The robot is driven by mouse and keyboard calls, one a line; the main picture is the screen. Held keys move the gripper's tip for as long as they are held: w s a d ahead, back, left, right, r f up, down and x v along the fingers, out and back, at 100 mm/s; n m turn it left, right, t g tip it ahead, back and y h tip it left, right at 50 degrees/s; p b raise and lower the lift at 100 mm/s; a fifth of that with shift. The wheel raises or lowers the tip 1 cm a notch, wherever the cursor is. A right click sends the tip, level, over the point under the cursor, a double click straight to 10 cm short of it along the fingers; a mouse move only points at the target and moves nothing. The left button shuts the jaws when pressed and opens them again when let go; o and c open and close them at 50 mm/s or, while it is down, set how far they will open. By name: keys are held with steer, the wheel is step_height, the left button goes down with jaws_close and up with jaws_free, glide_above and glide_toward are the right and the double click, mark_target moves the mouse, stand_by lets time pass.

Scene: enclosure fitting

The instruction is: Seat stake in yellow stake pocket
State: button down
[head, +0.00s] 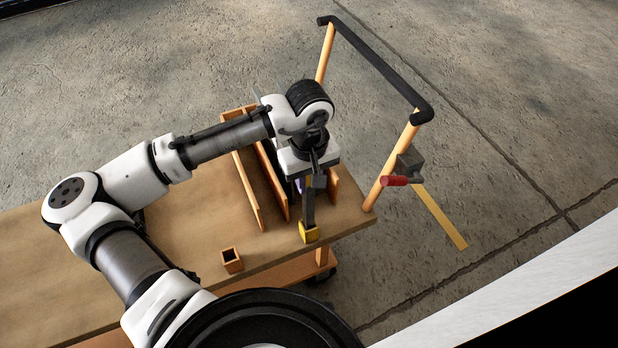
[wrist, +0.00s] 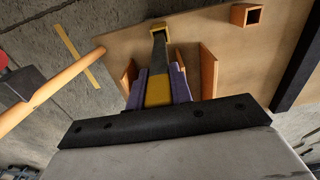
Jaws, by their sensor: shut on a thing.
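The stake (head: 308,208) is a dark, slim bar, with a yellow band near my gripper in the wrist view (wrist: 158,92). My gripper (head: 305,183) is shut on it, with purple finger pads on both sides (wrist: 159,78). The stake points down at the yellow stake pocket (head: 309,235), a small square socket near the table's front right corner. The stake's lower end meets the pocket's mouth in both views, and the pocket also shows in the wrist view (wrist: 158,27). The tip is hidden, so I cannot tell how deep it sits.
A second, orange-brown square pocket (head: 232,262) stands to the left on the wooden table (head: 180,240). Upright wooden slats (head: 249,190) stand behind the stake.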

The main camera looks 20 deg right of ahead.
steer(key=shift+f, duration=0.1)
steer(key=c, duration=1.7)
jaws_free()
steer(key=shift+f, duration=0.1)
steer(key=o, duration=0.4)
steer(key=shift+o, duration=0.2)
step_height(320, 180, up, 12)
steer(key=shift+r+b, duration=0.25)
steer(key=shift+b, duration=0.6)
